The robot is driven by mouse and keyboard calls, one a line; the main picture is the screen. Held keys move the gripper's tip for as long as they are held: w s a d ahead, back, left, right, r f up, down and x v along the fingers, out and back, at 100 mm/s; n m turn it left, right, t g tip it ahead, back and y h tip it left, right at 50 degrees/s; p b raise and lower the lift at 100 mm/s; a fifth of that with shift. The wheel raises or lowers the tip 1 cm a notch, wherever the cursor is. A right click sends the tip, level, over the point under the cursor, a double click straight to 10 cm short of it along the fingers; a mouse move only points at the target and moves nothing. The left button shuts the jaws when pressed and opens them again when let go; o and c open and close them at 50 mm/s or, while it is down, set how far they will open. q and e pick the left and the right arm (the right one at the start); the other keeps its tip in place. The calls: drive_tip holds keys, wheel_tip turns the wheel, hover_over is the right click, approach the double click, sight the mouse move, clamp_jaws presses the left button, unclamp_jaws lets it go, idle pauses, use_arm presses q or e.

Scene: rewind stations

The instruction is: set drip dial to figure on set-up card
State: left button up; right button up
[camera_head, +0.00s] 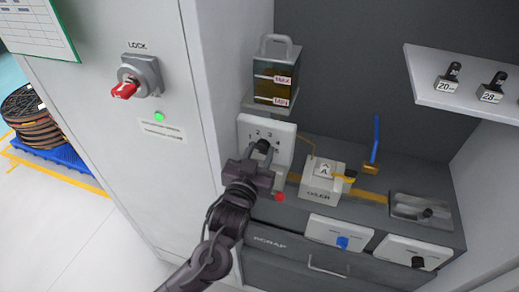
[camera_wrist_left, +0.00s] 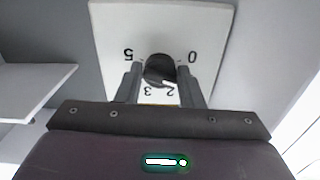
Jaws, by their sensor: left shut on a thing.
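The drip dial (camera_head: 284,137) is a white plate with printed figures and a black knob, below the oil reservoir in the head view. My left gripper (camera_head: 262,154) is at the knob, its fingers on either side. In the left wrist view the black knob (camera_wrist_left: 159,70) sits between the two fingertips of my left gripper (camera_wrist_left: 159,75). The figures there look upside down: 5 at left, 0 at right, 3 and 2 below. A white mark on the knob seems to lie near the 2. A green-edged sheet (camera_head: 35,25) hangs at top left; its text is unreadable.
The reservoir (camera_head: 274,88) has MAX and MIN labels. An oiler block (camera_head: 322,183), a blue-handled tool (camera_head: 376,140) and a metal tray (camera_head: 408,206) are to the right. A shelf (camera_head: 470,95) holds numbered pieces. A red lock switch (camera_head: 124,90) is on the cabinet at left.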

use_arm(q)
drive_tip(key=shift+m, duration=0.3)
idle(0.4)
drive_tip(key=o, duration=0.9)
drive_tip(key=shift+o, duration=0.2)
drive_tip(key=shift+s+a, duration=0.1)
drive_tip(key=shift+s, duration=0.1)
drive_tip(key=b+v, duration=0.2)
drive_tip(key=v, duration=0.5)
drive_tip(key=shift+s, duration=0.15)
